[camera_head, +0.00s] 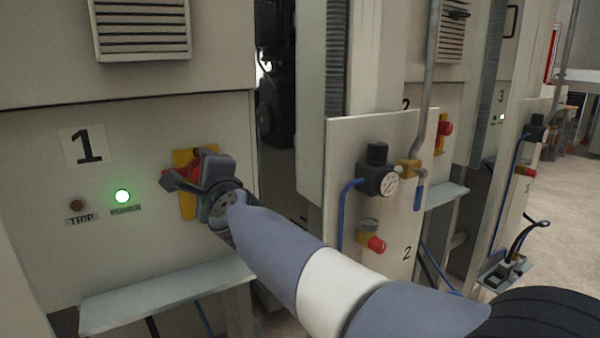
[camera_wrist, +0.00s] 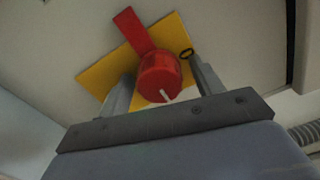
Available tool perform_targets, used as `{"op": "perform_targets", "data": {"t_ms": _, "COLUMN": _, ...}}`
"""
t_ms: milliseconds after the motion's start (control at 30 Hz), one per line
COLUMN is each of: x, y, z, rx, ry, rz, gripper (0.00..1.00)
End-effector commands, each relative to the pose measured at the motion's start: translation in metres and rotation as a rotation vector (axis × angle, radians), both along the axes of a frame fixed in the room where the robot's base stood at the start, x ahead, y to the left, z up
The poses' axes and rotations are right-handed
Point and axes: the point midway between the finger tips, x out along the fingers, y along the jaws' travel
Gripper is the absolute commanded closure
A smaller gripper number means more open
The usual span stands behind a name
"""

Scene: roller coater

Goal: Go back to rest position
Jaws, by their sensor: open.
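My gripper (camera_head: 200,178) is at the front of the cabinet panel marked 1, just before a red rotary switch (camera_head: 181,173) on a yellow plate (camera_head: 187,205). In the wrist view, my gripper (camera_wrist: 160,88) has its two fingers apart, one on each side of the red knob (camera_wrist: 160,76). The red handle (camera_wrist: 131,30) sticks out past the knob over the yellow plate (camera_wrist: 108,72). I cannot tell whether the fingers touch the knob. In the head view my gripper hides much of the switch.
A green lamp (camera_head: 122,196) glows beside a dark TRIP lamp (camera_head: 77,205). A metal shelf (camera_head: 160,297) juts out below. To the right, panel 2 carries a gauge (camera_head: 390,183), a red-tipped valve (camera_head: 376,244) and blue hoses. Open floor (camera_head: 560,215) lies at far right.

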Motion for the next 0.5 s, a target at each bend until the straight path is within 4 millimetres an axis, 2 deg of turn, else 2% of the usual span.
{"op": "perform_targets", "data": {"t_ms": 367, "x": 0.0002, "y": 0.0002, "z": -0.0002, "rx": -0.004, "ry": -0.003, "rz": 0.0, "gripper": 0.37}}
{"op": "perform_targets", "data": {"t_ms": 500, "x": -0.0053, "y": -0.0032, "z": 0.0004, "rx": 0.001, "ry": 0.0, "rz": 0.0, "gripper": 0.37}}
